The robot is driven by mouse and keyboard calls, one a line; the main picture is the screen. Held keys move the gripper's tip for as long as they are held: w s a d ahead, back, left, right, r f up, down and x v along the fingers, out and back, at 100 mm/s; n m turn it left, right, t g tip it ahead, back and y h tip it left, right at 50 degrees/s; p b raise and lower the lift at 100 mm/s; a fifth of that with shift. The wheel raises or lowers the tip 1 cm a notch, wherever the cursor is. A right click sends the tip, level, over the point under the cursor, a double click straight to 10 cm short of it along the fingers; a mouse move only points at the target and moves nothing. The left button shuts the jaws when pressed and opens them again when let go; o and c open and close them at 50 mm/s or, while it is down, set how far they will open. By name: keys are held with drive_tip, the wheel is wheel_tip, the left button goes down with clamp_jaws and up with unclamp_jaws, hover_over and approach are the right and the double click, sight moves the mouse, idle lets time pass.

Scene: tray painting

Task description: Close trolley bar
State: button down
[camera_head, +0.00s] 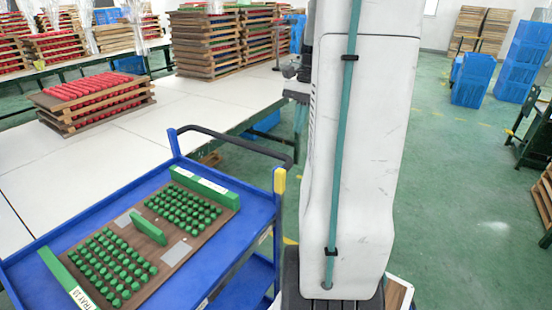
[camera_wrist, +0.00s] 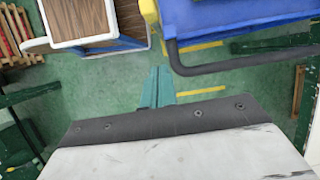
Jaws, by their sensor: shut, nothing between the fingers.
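The trolley (camera_head: 262,214) is blue with a yellow corner post (camera_head: 279,181). Its black bar (camera_head: 236,142) runs along the far end and bends at its right end. The bar also shows in the wrist view (camera_wrist: 245,63), at upper right. My gripper has teal fingers (camera_wrist: 157,88), together and empty, pointing up the wrist view just left of the bar's bend and apart from it in the picture. In the head view the fingers (camera_head: 300,117) point down above the bar's right end, partly hidden by my arm. Their height over the bar is unclear.
A wood-and-green tray (camera_head: 172,254) with green pieces lies on the trolley. A white table (camera_head: 200,100) with stacked trays stands behind it. A wooden-topped box (camera_wrist: 98,18) is at upper left in the wrist view. Green floor (camera_head: 450,200) is open to the right.

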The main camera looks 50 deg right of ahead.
drive_tip(key=shift+s+a+f, duration=0.1)
drive_tip(key=shift+a+f, duration=1.15)
drive_tip(key=shift+f, duration=0.3)
drive_tip(key=shift+s+a+f, duration=0.15)
drive_tip(key=shift+a+f, duration=1.05)
drive_tip(key=shift+f, duration=0.35)
drive_tip(key=shift+s+a+f, duration=0.1)
drive_tip(key=shift+a+f, duration=1.15)
drive_tip(key=shift+f, duration=0.3)
